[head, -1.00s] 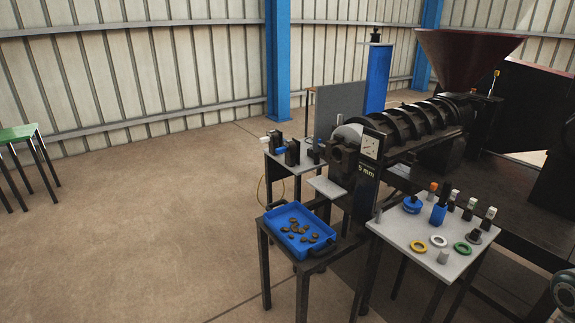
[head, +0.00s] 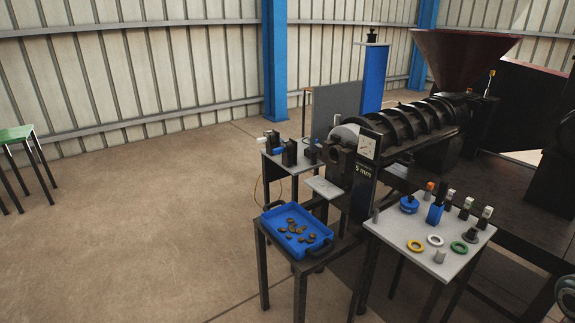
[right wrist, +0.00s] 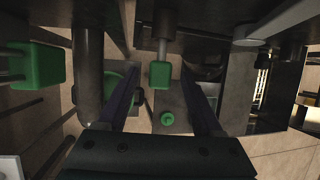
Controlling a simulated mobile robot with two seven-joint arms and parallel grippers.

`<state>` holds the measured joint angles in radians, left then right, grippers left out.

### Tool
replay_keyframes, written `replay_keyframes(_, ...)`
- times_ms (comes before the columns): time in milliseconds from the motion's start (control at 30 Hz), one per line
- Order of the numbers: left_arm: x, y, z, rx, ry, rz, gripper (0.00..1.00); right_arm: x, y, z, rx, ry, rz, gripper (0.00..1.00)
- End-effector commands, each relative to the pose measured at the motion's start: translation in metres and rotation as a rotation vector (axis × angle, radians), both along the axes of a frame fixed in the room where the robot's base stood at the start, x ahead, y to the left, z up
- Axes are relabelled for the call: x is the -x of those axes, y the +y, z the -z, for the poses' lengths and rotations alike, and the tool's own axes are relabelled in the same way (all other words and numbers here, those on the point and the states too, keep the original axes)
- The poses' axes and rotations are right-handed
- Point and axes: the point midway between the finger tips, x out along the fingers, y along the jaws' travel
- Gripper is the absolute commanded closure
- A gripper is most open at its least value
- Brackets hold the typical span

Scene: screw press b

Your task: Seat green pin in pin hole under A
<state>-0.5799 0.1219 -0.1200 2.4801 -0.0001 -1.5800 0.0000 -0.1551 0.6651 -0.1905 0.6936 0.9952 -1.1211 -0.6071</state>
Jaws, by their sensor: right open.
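In the right wrist view, a green block-shaped head (right wrist: 160,75) with a grey metal rod running up from it lies between my right gripper's fingertips (right wrist: 160,82). It may be the green pin. The dark fingers are open, with visible space on both sides of the green head. A round green piece (right wrist: 167,118) sits on a grey plate nearer the gripper's body. A larger green block (right wrist: 36,66) is at the left. I cannot make out a pin hole or the letter A. Neither gripper can be made out in the head view.
A dark screw press (head: 425,125) stands behind a side table (head: 380,235) holding rings and small fittings. A blue tray (head: 270,233) with brown pieces is on a stand to the left. In the right wrist view, a thick dark post (right wrist: 88,65) stands close left of the fingers.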

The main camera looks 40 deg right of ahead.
Motion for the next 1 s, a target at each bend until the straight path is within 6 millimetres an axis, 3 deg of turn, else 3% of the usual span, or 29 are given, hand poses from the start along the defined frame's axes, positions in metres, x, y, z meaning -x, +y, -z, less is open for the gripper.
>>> replay_keyframes(267,0.0,-0.002,-0.002,0.007,0.0,-0.005,1.0,-0.001,-0.001,-0.004,0.0,-0.001,0.0,0.32)
replay_keyframes(700,0.0,-0.001,-0.031,0.005,0.0,-0.004,1.0,-0.031,-0.014,-0.075,0.002,-0.001,-0.004,0.32)
replay_keyframes(1000,0.0,0.0,-0.033,-0.002,0.0,0.002,1.0,-0.038,-0.017,-0.091,0.001,0.0,0.0,0.32)
